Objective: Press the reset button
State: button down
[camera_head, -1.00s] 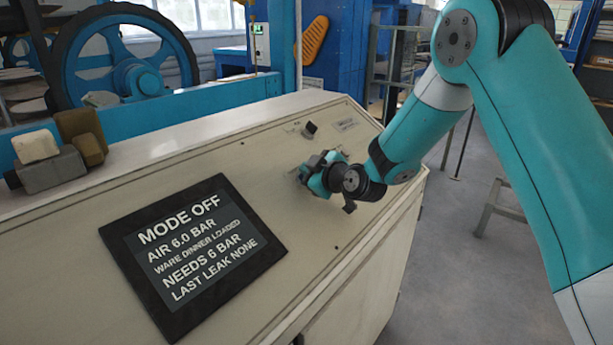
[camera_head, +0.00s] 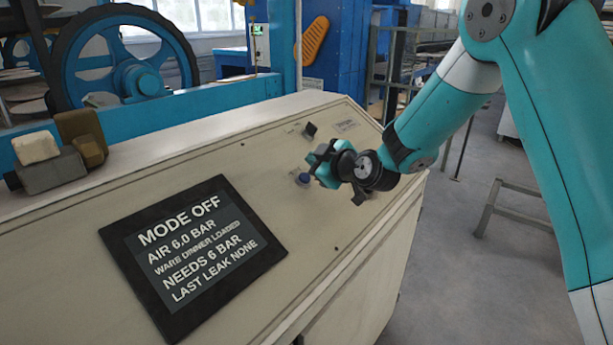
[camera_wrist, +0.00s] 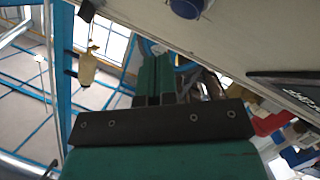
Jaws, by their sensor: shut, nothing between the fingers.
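A round blue button (camera_head: 303,179) sits on the sloped beige panel (camera_head: 225,165), and a blue round knob or button (camera_wrist: 186,7) shows at the top edge of the wrist view. I cannot read a label beside it. My gripper (camera_head: 318,160) is shut and empty. In the head view it appears just above and right of the blue button, apart from it, and covers part of the panel behind. In the wrist view the gripper's dark bar and green body (camera_wrist: 155,120) fill the lower middle.
A black switch (camera_head: 310,130) and a small label (camera_head: 346,126) are higher on the panel. A dark screen (camera_head: 195,255) reads MODE OFF, AIR 6.0 BAR, LAST LEAK NONE. Blocks (camera_head: 48,172) lie on the left ledge.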

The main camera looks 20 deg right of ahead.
jog(key=shift+s+d+r, duration=0.2)
jog(key=shift+s+r, duration=0.1)
jog(key=shift+r, duration=0.3)
jog(key=shift+s+d+r, duration=0.2)
jog(key=shift+s+r, duration=0.05)
jog(key=shift+r, duration=0.3)
jog(key=s+a+r+m+g+y, duration=0.15)
jog(key=s+a+g, duration=0.25)
jog(key=s, duration=0.4)
jog(key=s+a+r+g, duration=0.2)
jog(key=s+a+g, duration=0.1)
jog(key=s, duration=0.5)
jog(key=s+d+m+g+h, duration=0.2)
jog(key=s+g, duration=0.5)
jog(key=s, duration=1.5)
jog(key=shift+d+f+m+h, duration=0.25)
jog(key=shift+f+m+h, duration=0.1)
jog(key=shift+m+h, duration=0.15)
jog(key=shift+d, duration=0.1)
